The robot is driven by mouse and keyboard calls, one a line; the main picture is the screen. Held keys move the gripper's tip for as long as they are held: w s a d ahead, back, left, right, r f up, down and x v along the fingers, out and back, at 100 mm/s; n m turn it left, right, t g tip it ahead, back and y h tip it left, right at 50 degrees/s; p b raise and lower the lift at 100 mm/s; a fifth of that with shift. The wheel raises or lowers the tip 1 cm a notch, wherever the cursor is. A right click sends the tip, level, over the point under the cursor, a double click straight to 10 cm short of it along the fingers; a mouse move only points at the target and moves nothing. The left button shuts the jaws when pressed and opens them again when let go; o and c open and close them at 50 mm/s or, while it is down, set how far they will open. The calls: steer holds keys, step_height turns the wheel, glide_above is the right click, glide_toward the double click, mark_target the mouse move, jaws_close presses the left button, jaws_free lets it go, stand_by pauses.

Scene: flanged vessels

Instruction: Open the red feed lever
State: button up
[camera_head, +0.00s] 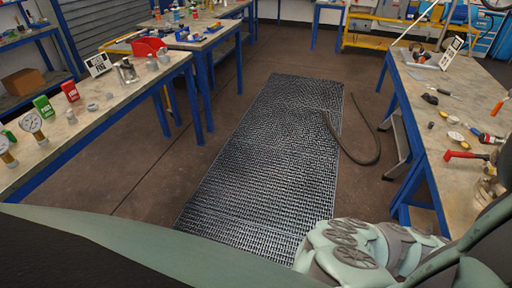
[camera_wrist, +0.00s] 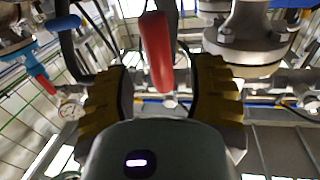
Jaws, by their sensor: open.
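My gripper (camera_wrist: 160,80) is open, with one yellow-brown padded finger on each side of the lever. Gaps show between the lever and both fingers, so the fingers do not appear to touch it. The head view does not show my gripper, and I cannot make out this lever there.
In the wrist view a grey flanged pipe (camera_wrist: 250,35) stands close right of the fingers. A blue-handled valve (camera_wrist: 62,23) and a gauge (camera_wrist: 70,109) are at left.

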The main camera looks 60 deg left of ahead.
steer(key=shift+p+x, duration=0.4)
steer(key=shift+x, duration=2.15)
jaws_close()
